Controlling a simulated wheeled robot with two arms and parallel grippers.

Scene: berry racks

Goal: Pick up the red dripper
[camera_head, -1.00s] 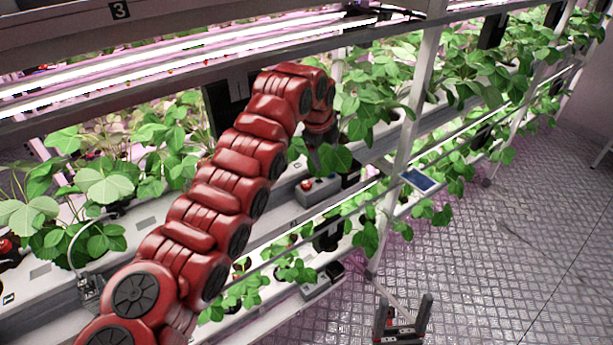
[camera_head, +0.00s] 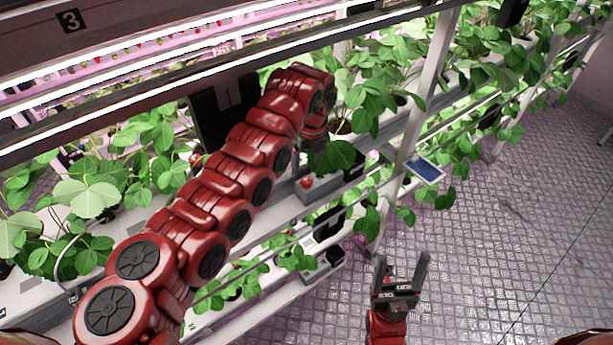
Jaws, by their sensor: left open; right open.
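A small red knob-like part (camera_head: 306,182) sits on a grey box at the rack's edge, below the leaves; it may be the red dripper, but I cannot tell for sure. My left arm reaches across the rack and bends down at its far end. My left gripper (camera_head: 313,150) is just above that box, mostly hidden by leaves, and is open. I see nothing held in it. My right gripper (camera_head: 402,260) is open and empty, pointing up over the floor at the lower right.
Strawberry plants (camera_head: 155,150) fill the white troughs around my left arm. A metal post (camera_head: 415,115) with a blue panel (camera_head: 425,169) stands to the right of my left gripper. A lower plant tier runs beneath. The metal floor (camera_head: 510,240) at right is clear.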

